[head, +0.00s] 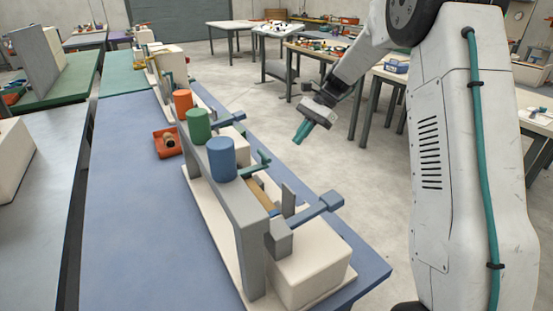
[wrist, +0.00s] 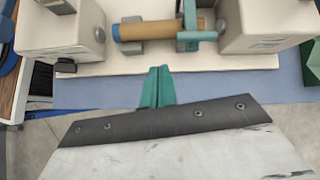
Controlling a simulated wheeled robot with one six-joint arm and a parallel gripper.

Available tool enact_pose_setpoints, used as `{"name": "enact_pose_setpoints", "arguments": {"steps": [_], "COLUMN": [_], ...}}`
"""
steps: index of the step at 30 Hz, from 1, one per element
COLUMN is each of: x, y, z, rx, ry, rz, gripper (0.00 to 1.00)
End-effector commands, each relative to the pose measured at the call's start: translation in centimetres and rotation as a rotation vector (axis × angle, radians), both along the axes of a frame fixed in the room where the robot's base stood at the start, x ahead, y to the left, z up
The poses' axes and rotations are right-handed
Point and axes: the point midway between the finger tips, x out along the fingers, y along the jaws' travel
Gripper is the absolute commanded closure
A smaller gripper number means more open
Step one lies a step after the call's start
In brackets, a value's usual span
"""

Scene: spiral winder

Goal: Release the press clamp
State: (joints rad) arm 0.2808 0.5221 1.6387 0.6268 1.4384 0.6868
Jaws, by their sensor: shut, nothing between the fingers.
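My gripper (head: 303,131) is in the air on the right side of the winder in the head view. Its teal fingers are together and empty; they also show in the wrist view (wrist: 156,88), pointing at the front edge of the winder's cream base (wrist: 110,69). A teal bracket (wrist: 197,37), which looks like the press clamp, sits across the right end of a brown tube (wrist: 150,31) beyond my fingertips, and they are apart. In the head view a teal lever (head: 257,163) stands behind the blue cylinder. Whether the clamp is latched I cannot tell.
The winder's grey beam (head: 228,207) carries blue (head: 221,159), green (head: 198,126) and orange cylinders. A blue crank arm (head: 318,208) sticks out at the near end. A red tray (head: 167,142) lies left. The blue table (head: 125,220) is clear at left; open floor lies right.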

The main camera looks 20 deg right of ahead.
Motion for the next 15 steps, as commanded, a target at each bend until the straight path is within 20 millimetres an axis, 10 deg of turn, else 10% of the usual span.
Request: {"name": "enact_pose_setpoints", "arguments": {"steps": [6, 15], "x": [3.5, 4.1], "y": [-1.8, -2.1], "z": [-4.4, -5.2], "rx": [0.069, 0.083], "ry": [0.093, 0.110], "rz": [-0.115, -0.138], "gripper": [1.00, 1.00]}}
